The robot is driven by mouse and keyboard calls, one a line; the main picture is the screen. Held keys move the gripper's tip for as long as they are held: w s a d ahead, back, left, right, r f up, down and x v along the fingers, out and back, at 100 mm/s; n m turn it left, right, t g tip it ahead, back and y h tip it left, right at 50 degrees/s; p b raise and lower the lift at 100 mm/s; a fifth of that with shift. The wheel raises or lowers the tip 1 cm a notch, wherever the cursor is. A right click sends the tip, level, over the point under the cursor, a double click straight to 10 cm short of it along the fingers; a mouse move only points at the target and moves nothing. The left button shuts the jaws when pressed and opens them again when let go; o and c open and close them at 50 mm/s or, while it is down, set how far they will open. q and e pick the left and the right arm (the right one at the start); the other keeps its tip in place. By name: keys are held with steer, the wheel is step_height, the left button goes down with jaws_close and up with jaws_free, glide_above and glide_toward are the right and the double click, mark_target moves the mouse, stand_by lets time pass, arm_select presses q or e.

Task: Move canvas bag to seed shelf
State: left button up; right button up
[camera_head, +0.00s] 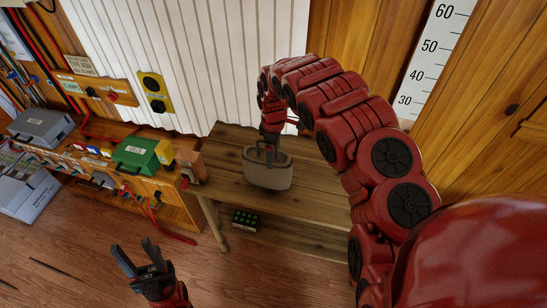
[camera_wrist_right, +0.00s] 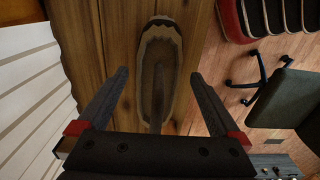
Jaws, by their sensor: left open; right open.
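The canvas bag (camera_head: 268,174), grey-brown with a dark handle, stands upright on the wooden bench (camera_head: 226,190) against the white corrugated wall. My right gripper (camera_head: 270,150) is open just above the bag, pointing down. In the right wrist view the bag (camera_wrist_right: 146,88) lies between the spread fingers of my right gripper (camera_wrist_right: 158,76), with a visible gap on each side; its handle runs lengthwise between them. My left gripper (camera_head: 135,249) is open and empty over the floor at the lower left. I cannot tell which surface is the seed shelf.
A black tray with green spots (camera_head: 246,219) sits on the bench's lower shelf. A green box (camera_head: 136,153) and a grey case (camera_head: 41,127) stand on the workbench at left. A dark chair (camera_wrist_right: 285,98) shows in the right wrist view. The floor at lower left is mostly clear.

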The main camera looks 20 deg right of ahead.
step_height(320, 180, up, 7)
steer(key=p, duration=0.4)
steer(key=shift+d+r+p, duration=0.1)
steer(key=shift+p, duration=0.25)
steer(key=shift+r+p, duration=0.5)
steer(key=shift+r, duration=0.45)
steer(key=shift+f, duration=0.1)
